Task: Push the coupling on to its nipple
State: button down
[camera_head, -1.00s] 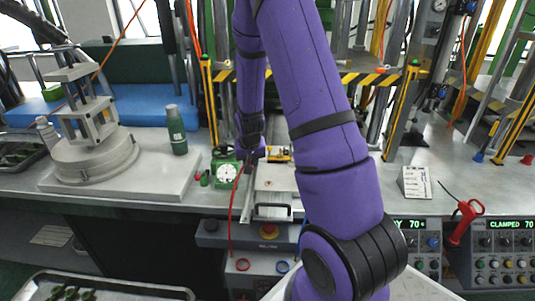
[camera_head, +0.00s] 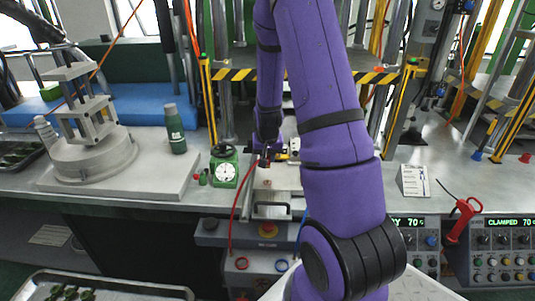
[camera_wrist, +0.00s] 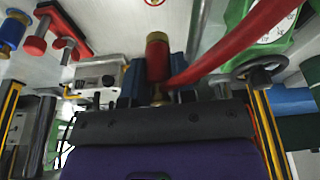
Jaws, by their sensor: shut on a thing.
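A red hose (camera_wrist: 225,50) runs from the coupling to the upper right. In the head view my gripper (camera_head: 264,156) is above the back of the pale metal block (camera_head: 277,178), and the red hose (camera_head: 238,190) hangs down to its left. I cannot make out the nipple or whether the coupling touches it.
The green dial gauge (camera_head: 224,168) stands just left of my gripper. A green bottle (camera_head: 175,130) and a grey fixture (camera_head: 92,150) are farther left. Yellow-black striped bars (camera_head: 235,75) cross behind. A small sign (camera_head: 415,181) stands on the right.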

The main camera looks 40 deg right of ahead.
jog(key=shift+f, duration=2.05)
jog(key=shift+f, duration=1.45)
dwell(0.5)
jog(key=c, duration=0.9)
grip_release()
jog(key=shift+o, duration=0.2)
jog(key=shift+r, duration=0.15)
jog(key=v, duration=1)
jog(key=shift+r, duration=0.2)
jog(key=shift+s+a, duration=0.1)
jog(key=shift+a, duration=0.05)
